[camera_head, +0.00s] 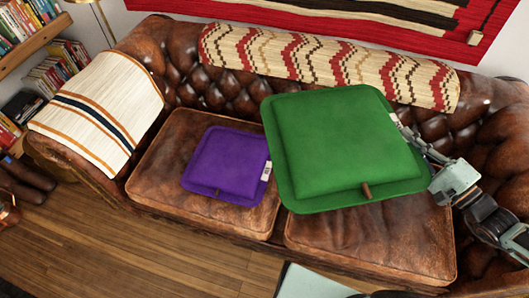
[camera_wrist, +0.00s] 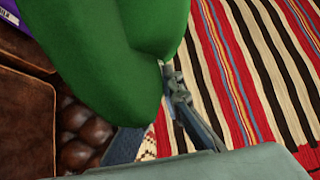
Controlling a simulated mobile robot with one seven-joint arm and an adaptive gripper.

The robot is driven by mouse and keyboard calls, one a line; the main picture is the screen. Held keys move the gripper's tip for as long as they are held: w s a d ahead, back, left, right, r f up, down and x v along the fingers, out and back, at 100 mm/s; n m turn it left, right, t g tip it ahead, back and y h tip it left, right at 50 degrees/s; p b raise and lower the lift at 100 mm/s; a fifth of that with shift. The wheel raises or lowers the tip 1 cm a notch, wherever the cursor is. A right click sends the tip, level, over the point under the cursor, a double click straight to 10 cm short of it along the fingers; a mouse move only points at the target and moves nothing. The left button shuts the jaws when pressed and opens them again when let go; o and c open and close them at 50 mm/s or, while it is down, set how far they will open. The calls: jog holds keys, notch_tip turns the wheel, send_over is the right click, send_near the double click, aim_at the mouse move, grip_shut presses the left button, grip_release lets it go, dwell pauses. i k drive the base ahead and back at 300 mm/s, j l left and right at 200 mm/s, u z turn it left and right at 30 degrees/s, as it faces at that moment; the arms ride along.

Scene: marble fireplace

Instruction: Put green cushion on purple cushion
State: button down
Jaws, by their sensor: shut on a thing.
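The green cushion (camera_head: 345,145) is square and is held up above the right part of the brown leather sofa. My gripper (camera_head: 412,137) is shut on its right edge. In the wrist view the green cushion (camera_wrist: 115,50) fills the upper left, with its edge pinched in my gripper (camera_wrist: 168,75). The purple cushion (camera_head: 226,163) lies flat on the sofa's left seat, to the left of the green cushion, with a white label on its right edge. A corner of the purple cushion (camera_wrist: 8,12) shows at the wrist view's top left.
The leather sofa has a left seat (camera_head: 155,165) and a right seat (camera_head: 380,240). A patterned throw (camera_head: 330,65) covers its backrest and a striped one (camera_head: 100,105) its left arm. A red striped textile (camera_head: 400,15) hangs behind. Bookshelves (camera_head: 45,75) stand at the left.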

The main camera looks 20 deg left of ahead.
aim_at(236, 156)
jog(key=k+j+u, duration=0.15)
jog(key=j+u, duration=0.25)
jog(key=j, duration=0.35)
jog(key=j+u, duration=0.45)
jog(key=j, duration=0.35)
